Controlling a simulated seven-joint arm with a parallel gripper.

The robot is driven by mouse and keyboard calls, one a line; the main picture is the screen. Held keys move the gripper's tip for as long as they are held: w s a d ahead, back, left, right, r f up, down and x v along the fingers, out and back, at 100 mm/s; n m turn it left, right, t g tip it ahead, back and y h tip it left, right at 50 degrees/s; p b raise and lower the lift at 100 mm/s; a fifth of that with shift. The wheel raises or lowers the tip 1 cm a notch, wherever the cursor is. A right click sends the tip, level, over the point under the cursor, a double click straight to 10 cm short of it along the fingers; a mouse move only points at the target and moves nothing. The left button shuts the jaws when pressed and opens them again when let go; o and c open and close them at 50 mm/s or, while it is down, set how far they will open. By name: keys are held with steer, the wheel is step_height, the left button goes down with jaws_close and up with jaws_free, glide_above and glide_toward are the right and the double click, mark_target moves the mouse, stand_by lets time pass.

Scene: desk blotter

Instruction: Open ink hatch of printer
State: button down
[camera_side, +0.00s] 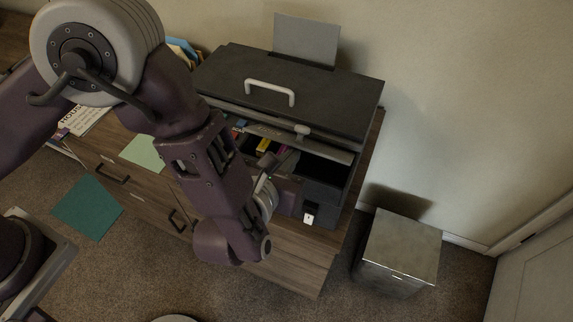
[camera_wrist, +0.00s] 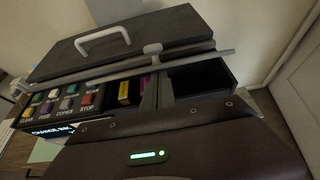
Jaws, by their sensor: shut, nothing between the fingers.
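The dark printer (camera_side: 300,85) stands on a wooden cabinet. Its ink hatch (camera_side: 325,146) is a flat panel with a pale knob (camera_side: 302,130), tilted up from the body. In the wrist view the hatch (camera_wrist: 200,60) shows nearly edge-on, with its knob (camera_wrist: 153,48) on the edge. Yellow and magenta ink cartridges (camera_wrist: 124,92) show in the opening beneath, as does a yellow one (camera_side: 263,145) in the side view. My gripper (camera_side: 286,158) is shut and empty, its tips just under the hatch's front edge. I cannot tell whether they touch it.
A white handle (camera_side: 270,88) stands on the printer's top lid. Buttons and a lit "CHANGE INK" display (camera_wrist: 53,131) are at the printer's front left. A metal bin (camera_side: 402,248) stands on the floor right of the cabinet. Green sheets lie at left.

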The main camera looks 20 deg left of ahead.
mark_target(303, 127)
steer(key=shift+r, duration=0.1)
steer(key=shift+w+r+g, duration=0.6)
steer(key=shift+r+g, duration=0.35)
steer(key=shift+g, duration=0.15)
steer(key=shift+w+r+g, duration=0.8)
steer(key=shift+r+g, duration=0.05)
steer(key=shift+g, duration=0.35)
steer(key=shift+w+r, duration=0.45)
steer(key=shift+w, duration=0.4)
steer(key=shift+w+r, duration=0.45)
steer(key=shift+w, duration=0.35)
